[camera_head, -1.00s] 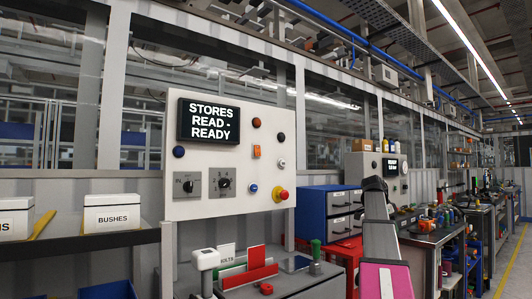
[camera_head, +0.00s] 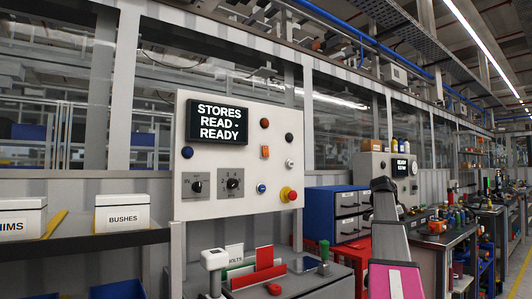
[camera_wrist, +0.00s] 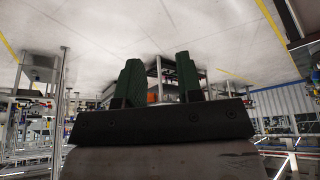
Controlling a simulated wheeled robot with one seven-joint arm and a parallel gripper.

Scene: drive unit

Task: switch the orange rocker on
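The orange rocker (camera_head: 265,152) is a small upright switch on the white control panel (camera_head: 240,108), right of the lit display (camera_head: 216,120) that reads "STORES READ - READY". Whether the rocker is on or off is too small to tell. In the wrist view my gripper (camera_wrist: 160,75) shows two dark green fingers spread apart with nothing between them. It is away from the panel, and the wrist view looks out over the floor with the picture upside down. My arm is at the right in the head view, apart from the rocker.
The panel also carries two rotary knobs (camera_head: 233,183), coloured round buttons and a red mushroom button (camera_head: 288,194) on yellow. Below it a grey bench (camera_head: 325,284) holds a red rack (camera_head: 264,265) and a white-topped device (camera_head: 214,259). Blue drawers (camera_head: 335,214) stand to the right.

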